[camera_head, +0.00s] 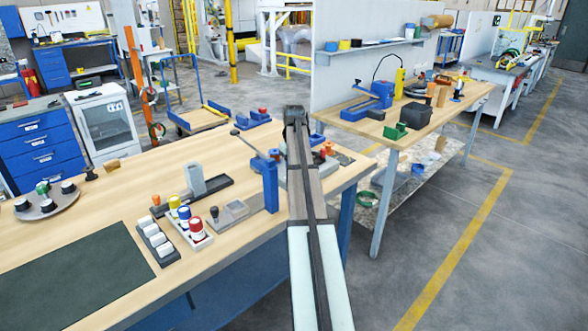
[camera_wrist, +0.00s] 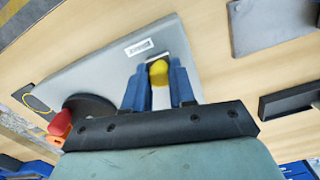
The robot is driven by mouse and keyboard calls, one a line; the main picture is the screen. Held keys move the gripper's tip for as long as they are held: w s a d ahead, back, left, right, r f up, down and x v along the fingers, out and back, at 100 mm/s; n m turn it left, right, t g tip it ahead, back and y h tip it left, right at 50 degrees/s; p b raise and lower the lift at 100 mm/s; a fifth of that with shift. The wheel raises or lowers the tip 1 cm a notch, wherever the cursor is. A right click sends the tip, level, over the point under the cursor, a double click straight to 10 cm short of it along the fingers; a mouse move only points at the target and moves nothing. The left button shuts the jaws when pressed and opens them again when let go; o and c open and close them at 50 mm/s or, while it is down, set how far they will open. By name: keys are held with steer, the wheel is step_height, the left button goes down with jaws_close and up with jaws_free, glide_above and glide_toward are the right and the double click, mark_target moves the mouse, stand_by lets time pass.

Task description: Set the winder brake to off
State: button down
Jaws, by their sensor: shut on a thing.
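In the wrist view my gripper (camera_wrist: 159,80) has its two blue fingers closed on a yellow knob (camera_wrist: 158,68). The knob stands at a grey plate (camera_wrist: 110,70) with a small white label (camera_wrist: 139,47), too blurred to read. I take the knob as the winder brake's handle, but no marking confirms this. The knob's lower part is hidden between the fingers, so its off or on setting cannot be told. In the head view my arm covers my gripper and most of this spot.
A red knob (camera_wrist: 60,122) and a black disc (camera_wrist: 88,108) lie left of my fingers. A dark tray (camera_wrist: 290,101) and a grey block (camera_wrist: 270,22) lie to the right. In the head view a blue lever press (camera_head: 270,184) stands close left of my arm.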

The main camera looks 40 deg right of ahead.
steer(key=shift+d, duration=1.85)
steer(key=c, duration=0.9)
jaws_free()
steer(key=shift+c, duration=0.2)
steer(key=shift+r, duration=0.1)
step_height(320, 180, up, 14)
